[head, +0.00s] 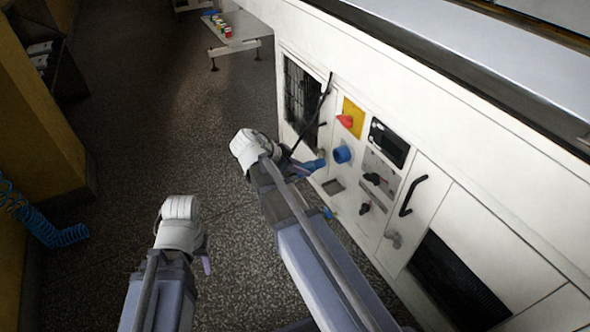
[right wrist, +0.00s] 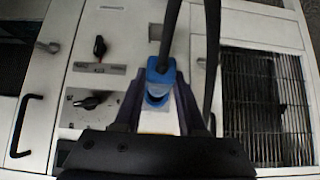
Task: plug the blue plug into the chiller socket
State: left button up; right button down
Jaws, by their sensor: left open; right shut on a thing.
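My right gripper (right wrist: 165,112) is shut on the blue plug (right wrist: 159,76), with a black cable (right wrist: 171,30) at the plug's end. In the head view the plug (head: 313,165) shows in front of the white machine panel, just left of and slightly below the round blue socket (head: 342,154). The two look apart, but I cannot tell the depth of the gap. The right gripper's fingers are mostly hidden by its wrist in the head view. I cannot make out the socket in the right wrist view. My left gripper (head: 205,263) is open and empty, low over the floor.
Around the socket are a red knob (head: 345,120) on a yellow plate, a dark display (head: 388,142), black switches (head: 375,178) and a black handle (head: 413,195). The cable hangs past a vent grille (head: 300,95). A coiled blue hose (head: 60,233) lies far left. The middle floor is clear.

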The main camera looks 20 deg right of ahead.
aim_at(320, 160)
jog(key=shift+w+d, duration=0.15)
jog(key=shift+d, duration=1.65)
jog(key=shift+w+d, duration=0.15)
jog(key=shift+d, duration=2.15)
jog(key=shift+a, duration=0.15)
jog(key=shift+a, duration=1.8)
jog(key=shift+d, duration=1.3)
dwell(0.7)
